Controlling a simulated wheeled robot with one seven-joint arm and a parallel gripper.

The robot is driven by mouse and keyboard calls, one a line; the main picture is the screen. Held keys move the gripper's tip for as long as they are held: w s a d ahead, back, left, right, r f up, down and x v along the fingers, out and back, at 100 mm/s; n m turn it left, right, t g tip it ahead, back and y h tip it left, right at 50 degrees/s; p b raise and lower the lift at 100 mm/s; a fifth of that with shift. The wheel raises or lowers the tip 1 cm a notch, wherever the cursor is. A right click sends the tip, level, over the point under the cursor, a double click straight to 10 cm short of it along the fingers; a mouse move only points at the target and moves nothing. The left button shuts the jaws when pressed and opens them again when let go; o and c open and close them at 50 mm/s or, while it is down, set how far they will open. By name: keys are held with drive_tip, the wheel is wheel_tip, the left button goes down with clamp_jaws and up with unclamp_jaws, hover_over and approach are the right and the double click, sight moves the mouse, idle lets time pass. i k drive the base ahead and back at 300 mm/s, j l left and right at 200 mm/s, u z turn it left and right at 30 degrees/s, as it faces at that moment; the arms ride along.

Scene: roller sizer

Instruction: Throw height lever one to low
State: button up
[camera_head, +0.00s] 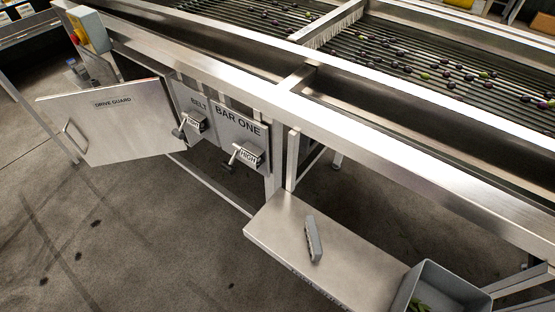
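A panel marked BAR ONE (238,130) is on the side of the steel machine, left of the middle of the view. A lever (232,159) sticks out low on this panel, with a dark end pointing down to the left and a plate reading HIGH (248,156) beside it. No sign here reads "height lever one". A similar lever (181,128) with a HIGH plate (194,122) is on the panel marked BELT (197,101) to its left. My gripper is not in view.
A drive guard door (112,120) with a handle (70,138) stands swung out at left. A steel shelf (285,235) at lower right bears a grey tool-like object (313,239) and a grey bin (440,280). Olives (445,72) lie on the rollers. Floor at lower left is clear.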

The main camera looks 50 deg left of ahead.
sight(228, 168)
drive_tip(key=u, duration=1.5)
drive_tip(key=i+j, duration=0.1)
drive_tip(key=j, duration=0.25)
drive_tip(key=i+j, duration=0.1)
drive_tip(key=j, duration=0.2)
drive_tip(key=i+j, duration=0.1)
drive_tip(key=j, duration=0.25)
drive_tip(key=i+j, duration=0.1)
drive_tip(key=j, duration=0.2)
